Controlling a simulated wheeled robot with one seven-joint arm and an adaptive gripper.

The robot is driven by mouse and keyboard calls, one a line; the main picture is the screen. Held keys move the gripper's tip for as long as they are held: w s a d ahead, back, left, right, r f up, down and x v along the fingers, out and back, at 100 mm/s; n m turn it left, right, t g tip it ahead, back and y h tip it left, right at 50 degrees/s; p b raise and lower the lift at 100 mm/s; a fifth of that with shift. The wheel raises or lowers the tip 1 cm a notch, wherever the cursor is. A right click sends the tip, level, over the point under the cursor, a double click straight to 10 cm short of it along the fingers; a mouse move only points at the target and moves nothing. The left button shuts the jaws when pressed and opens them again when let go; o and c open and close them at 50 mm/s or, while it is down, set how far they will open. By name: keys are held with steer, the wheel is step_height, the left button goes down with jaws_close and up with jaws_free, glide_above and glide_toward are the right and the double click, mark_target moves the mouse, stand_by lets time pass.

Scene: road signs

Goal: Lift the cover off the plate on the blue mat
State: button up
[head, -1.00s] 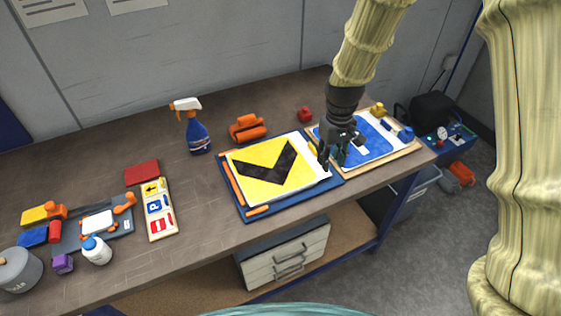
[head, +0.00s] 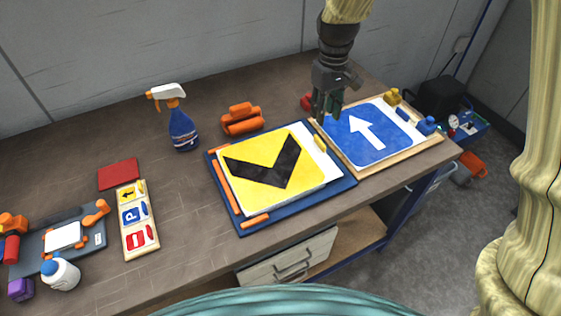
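The plate (head: 258,181) is a yellow sign with a black chevron. It lies on the blue mat (head: 244,226) at the middle of the bench. A pale sheet edge (head: 328,168) shows along its right side, with a small yellow tab (head: 320,144) near the upper right corner. I cannot tell the cover's exact outline from the plate. My gripper (head: 327,112) points down above the back of the bench, by the gap between the mat and the wooden board to its right. It holds nothing that I can see. Its finger opening is too small and dark to judge.
The wooden board (head: 432,142) bears a blue arrow sign (head: 367,135) and small blocks. A red block (head: 307,102) stands behind my gripper. Orange rollers (head: 242,120) and a spray bottle (head: 182,128) stand behind the mat.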

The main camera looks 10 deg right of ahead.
steer(key=shift+w+f, duration=0.2)
steer(key=shift+f, duration=1)
glide_above(320, 140)
steer(key=f, duration=0.4)
steer(key=shift+s+d+p, duration=0.15)
steer(key=shift+s+p, duration=0.15)
steer(key=shift+s, duration=0.05)
steer(key=shift+w+f+p, duration=0.15)
steer(key=shift+f+p, duration=0.25)
steer(key=shift+f, duration=0.6)
steer(key=shift+w+f+p, duration=0.15)
steer(key=shift+f+p, duration=0.25)
steer(key=shift+f, duration=1.35)
steer(key=shift+c, duration=0.2)
jaws_close()
